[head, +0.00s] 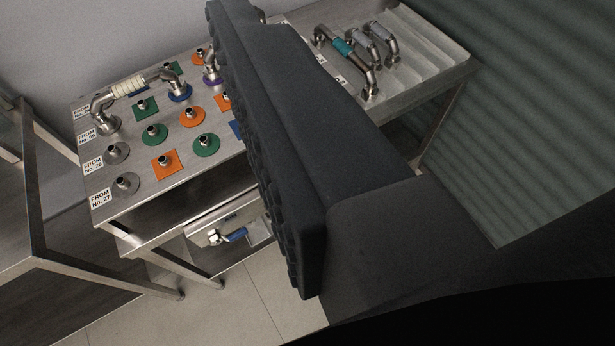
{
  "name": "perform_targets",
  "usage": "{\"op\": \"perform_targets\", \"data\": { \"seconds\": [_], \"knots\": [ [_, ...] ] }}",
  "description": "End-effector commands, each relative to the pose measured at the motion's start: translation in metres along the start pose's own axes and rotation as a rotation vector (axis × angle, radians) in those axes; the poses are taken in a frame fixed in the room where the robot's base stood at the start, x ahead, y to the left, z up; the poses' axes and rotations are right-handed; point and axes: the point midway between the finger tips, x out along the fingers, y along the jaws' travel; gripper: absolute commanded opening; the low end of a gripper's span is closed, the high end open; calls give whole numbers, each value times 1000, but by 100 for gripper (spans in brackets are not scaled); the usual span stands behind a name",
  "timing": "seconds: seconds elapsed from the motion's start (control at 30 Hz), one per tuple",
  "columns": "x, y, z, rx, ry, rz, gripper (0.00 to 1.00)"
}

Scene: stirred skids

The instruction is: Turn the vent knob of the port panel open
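The port panel (133,205) is a steel table top at left, with rows of metal ports on green, orange, blue, purple and grey bases. Below its front edge is a steel box with a small label and a blue-handled fitting (232,236). I cannot tell whether this is the vent knob or how it is set. My gripper (262,140) shows as a large dark ridged finger across the middle, nearer the camera than the panel. It hides part of the panel's right side. I see no second finger clearly and nothing held.
A curved pipe (128,87) with a pale grip bridges two ports. Spare pipes (345,46) lie on the steel top at right. Another steel table frame (38,190) stands at left, and a green corrugated surface (530,120) at right. Tiled floor (215,310) shows below.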

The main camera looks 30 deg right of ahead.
Motion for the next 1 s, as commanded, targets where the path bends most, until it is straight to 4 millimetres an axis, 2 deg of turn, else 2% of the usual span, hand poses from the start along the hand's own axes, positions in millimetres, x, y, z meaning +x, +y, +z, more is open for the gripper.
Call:
{"op": "perform_targets", "data": {
  "seconds": [0.03,0.2,0.37,0.5,0.67,0.8,1.0],
  "knots": [
    [27,12,14,23,1,25,56],
    [101,48,52,110,40,75,56],
    [162,84,100,194,68,95,56],
    [208,116,150,273,84,93,56],
    [250,151,214,375,94,71,56],
    [277,179,276,480,93,39,56],
    [299,213,370,658,77,-21,56]
  ]
}}
